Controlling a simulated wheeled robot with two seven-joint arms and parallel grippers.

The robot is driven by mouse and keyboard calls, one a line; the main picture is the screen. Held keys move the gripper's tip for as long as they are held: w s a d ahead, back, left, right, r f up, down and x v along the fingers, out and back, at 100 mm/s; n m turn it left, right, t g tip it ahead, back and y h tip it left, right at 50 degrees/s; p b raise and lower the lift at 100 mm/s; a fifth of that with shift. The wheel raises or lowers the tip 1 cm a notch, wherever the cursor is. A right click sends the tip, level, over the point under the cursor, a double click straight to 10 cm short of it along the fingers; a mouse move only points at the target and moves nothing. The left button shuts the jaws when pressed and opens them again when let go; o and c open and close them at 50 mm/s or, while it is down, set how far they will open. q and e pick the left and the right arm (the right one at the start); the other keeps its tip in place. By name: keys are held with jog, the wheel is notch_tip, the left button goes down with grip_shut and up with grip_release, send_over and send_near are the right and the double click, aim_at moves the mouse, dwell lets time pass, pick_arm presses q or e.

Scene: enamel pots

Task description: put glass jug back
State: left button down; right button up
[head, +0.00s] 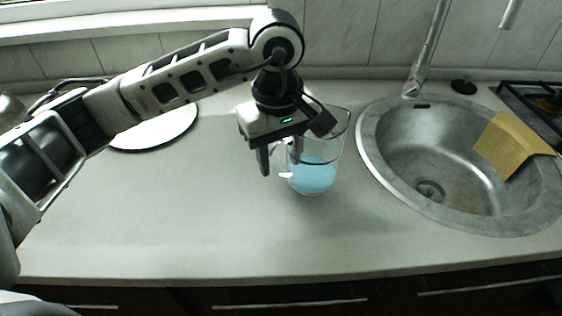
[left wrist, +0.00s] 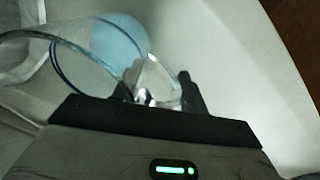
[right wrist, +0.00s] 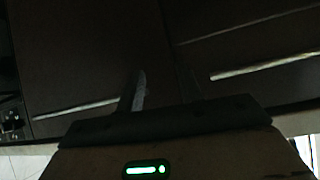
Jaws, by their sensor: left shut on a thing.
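The clear glass jug (head: 313,176) holds blue liquid and is upright at the counter's middle, just left of the sink. I cannot tell whether its base touches the counter. My left gripper (head: 279,164) comes down from above and is shut on the jug's handle on its left side. The left wrist view shows the clear handle (left wrist: 156,84) between the fingers and the blue liquid (left wrist: 118,45) beyond. My right gripper (right wrist: 163,90) is apart from the jug, outside the head view; its fingers look spread and empty in front of dark cabinet fronts.
A round steel sink (head: 372,160) with a tap (head: 428,45) is right of the jug. A tan cloth (head: 512,143) hangs over its right rim. A round white, dark-rimmed item (head: 160,130) lies at the back left, partly behind my arm. The front left counter (head: 150,220) is clear.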

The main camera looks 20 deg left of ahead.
pick_arm(q)
jog(key=shift+d+f, duration=0.1)
jog(key=shift+f, duration=0.95)
jog(key=shift+f, duration=0.25)
jog(key=c, duration=0.8)
grip_release()
jog(key=shift+o, duration=0.2)
jog(key=shift+r, duration=0.1)
jog(key=shift+r, duration=0.25)
notch_tip(320, 180, up, 12)
jog(key=shift+s+f, duration=0.15)
